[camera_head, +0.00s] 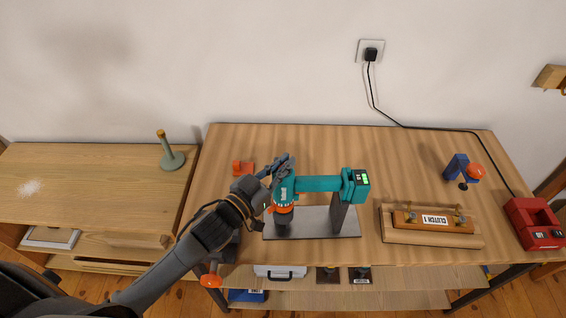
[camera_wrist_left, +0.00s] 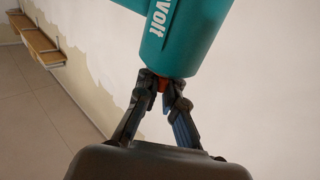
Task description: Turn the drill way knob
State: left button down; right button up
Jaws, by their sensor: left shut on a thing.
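The teal drill (camera_head: 320,184) is mounted on a grey stand (camera_head: 345,225) on the wooden table, with a green-lit battery at its right end. An orange ring (camera_head: 280,209) circles its lower left part. My left gripper (camera_head: 277,172) is at the drill's left end. In the left wrist view the gripper (camera_wrist_left: 163,90) is shut on a small orange-red knob (camera_wrist_left: 163,84) against the teal drill body (camera_wrist_left: 185,40). The fingers mostly hide the knob. My right gripper is not in view.
A wooden block labelled CLUTCH 1 (camera_head: 436,219) lies right of the stand. A red charger (camera_head: 533,222) and a blue-orange tool (camera_head: 463,168) are at the right. A small orange piece (camera_head: 241,168) sits behind my gripper.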

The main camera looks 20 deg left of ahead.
pick_arm(q)
jog(key=c, duration=1.5)
grip_release()
jog(key=shift+o, duration=0.2)
jog(key=v, duration=1.2)
jog(key=shift+f, duration=0.1)
